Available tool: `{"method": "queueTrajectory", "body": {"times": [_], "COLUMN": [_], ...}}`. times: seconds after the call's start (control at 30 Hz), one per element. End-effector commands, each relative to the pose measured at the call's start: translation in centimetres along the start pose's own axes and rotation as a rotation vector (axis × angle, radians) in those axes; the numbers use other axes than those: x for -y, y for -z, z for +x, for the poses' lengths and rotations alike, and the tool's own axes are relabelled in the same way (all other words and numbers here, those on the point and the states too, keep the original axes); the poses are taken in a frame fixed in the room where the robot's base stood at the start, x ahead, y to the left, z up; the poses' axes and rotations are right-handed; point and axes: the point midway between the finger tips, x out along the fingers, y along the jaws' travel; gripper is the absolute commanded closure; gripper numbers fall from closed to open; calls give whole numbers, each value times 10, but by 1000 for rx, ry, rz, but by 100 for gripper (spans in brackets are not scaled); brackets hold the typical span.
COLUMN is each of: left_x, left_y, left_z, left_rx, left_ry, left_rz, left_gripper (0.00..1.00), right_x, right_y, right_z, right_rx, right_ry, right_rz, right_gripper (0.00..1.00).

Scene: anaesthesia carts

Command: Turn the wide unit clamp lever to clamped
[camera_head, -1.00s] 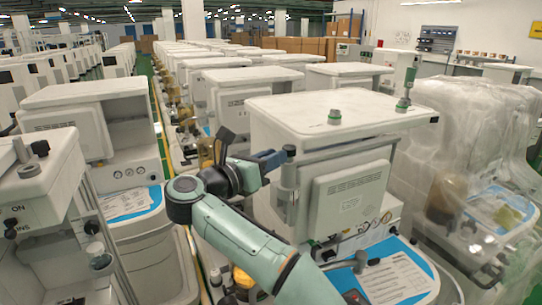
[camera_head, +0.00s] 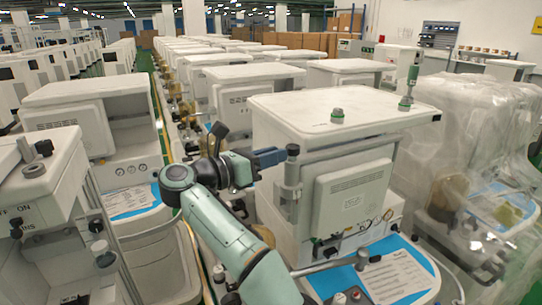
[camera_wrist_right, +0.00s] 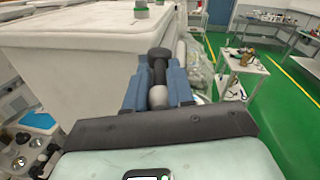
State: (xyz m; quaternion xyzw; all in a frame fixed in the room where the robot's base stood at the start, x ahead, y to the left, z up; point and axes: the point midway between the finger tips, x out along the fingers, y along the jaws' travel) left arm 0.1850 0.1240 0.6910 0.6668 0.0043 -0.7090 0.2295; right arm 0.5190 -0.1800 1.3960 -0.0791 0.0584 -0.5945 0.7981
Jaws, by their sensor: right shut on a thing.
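The wide unit (camera_head: 345,110) is the large white cart in the middle of the head view. Its clamp lever (camera_head: 291,170) stands at the near left corner as an upright grey post with a black knob. My right gripper (camera_head: 284,155) reaches it from the left, its blue fingers at the lever's top. In the right wrist view, the blue fingers of the right gripper (camera_wrist_right: 158,85) are shut on the lever (camera_wrist_right: 158,72), one on each side. The black knob shows beyond them. Fingertip contact is partly hidden in the head view. My left gripper is out of view.
A worktop with a blue-edged sheet (camera_head: 385,275) and hoses lies below the unit's panel (camera_head: 352,195). Another white cart (camera_head: 90,110) stands at the left, and a plastic-wrapped one (camera_head: 470,160) at the right. Green floor (camera_wrist_right: 270,120) is open in the wrist view.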

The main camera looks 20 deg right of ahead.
Motion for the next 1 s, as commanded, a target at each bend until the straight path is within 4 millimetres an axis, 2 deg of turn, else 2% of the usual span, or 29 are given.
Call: {"method": "queueTrajectory", "body": {"times": [0.1, 0.13, 0.17, 0.53, 0.67, 0.8, 1.0], "left_x": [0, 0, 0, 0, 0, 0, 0], "left_y": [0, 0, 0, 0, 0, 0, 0], "left_z": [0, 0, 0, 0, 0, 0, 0], "left_rx": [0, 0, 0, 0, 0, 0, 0], "left_ry": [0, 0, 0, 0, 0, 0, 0], "left_rz": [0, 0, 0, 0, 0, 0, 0], "left_gripper": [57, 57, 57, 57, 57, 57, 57], "right_x": [1, 1, 1, 0, -1, -1, -1], "right_y": [-1, -1, -1, 0, 0, 0, 0], "right_z": [1, 1, 1, -4, -22, -53, -66], "right_rx": [0, 0, 0, 0, 1, 0, 0], "right_ry": [1, 1, 1, -1, -3, -4, -2], "right_rz": [2, 2, 2, 0, 2, 3, 4], "right_gripper": [100, 67, 60, 60, 60, 60, 60]}}
